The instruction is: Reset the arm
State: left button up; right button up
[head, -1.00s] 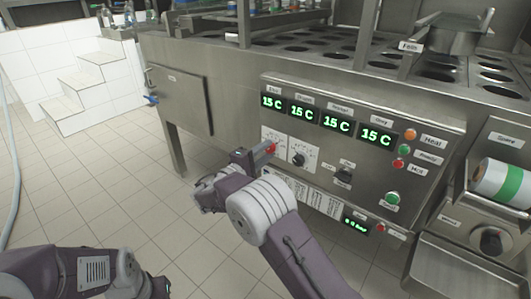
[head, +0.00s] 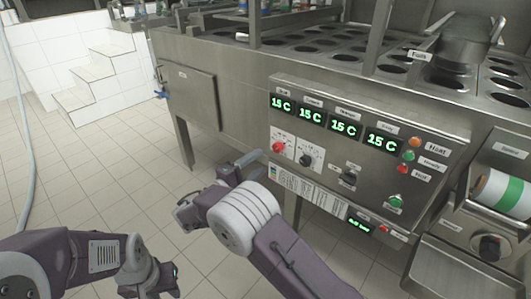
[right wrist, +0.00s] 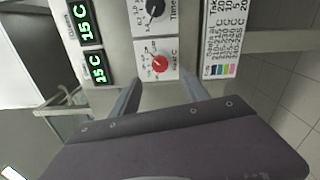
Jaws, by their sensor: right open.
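My right gripper (head: 251,158) is open and empty in front of the control panel (head: 440,125), apart from it. In the right wrist view its two grey fingers (right wrist: 161,97) are spread below a red knob (right wrist: 160,64), with a gap between. The red knob (head: 278,147) is the left one of two dials in the head view, and a black knob (head: 305,159) is beside it. My left gripper (head: 165,278) is low at the left in the head view, and its jaws are not clear.
Green displays (head: 343,125) read 15 C. Coloured lights and buttons, such as a green button (head: 395,201), are at the panel's right. A roll with a green band (head: 503,190) sits further right. White steps (head: 88,80) are at the back left. The tiled floor is clear.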

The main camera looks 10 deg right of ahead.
jog(key=shift+s+a, duration=0.15)
jog(key=shift+a, duration=0.05)
jog(key=s+d+f+m+g+y, duration=0.3)
jog(key=s+d+f+g+y, duration=0.2)
jog(key=s+d+f+g, duration=0.7)
jog(key=s+a+f+m+t+y, duration=0.1)
jog(key=s+a+m+y, duration=0.15)
jog(key=s+y, duration=0.35)
jog(key=s+a+m+t+y, duration=0.1)
jog(key=s+m+y, duration=0.25)
jog(key=s, duration=0.45)
notch_tip(320, 180, up, 38)
jog(key=p, duration=3.8)
jog(key=shift+a+m+p, duration=0.25)
jog(key=shift+m+p, duration=0.05)
jog(key=shift+p, duration=0.1)
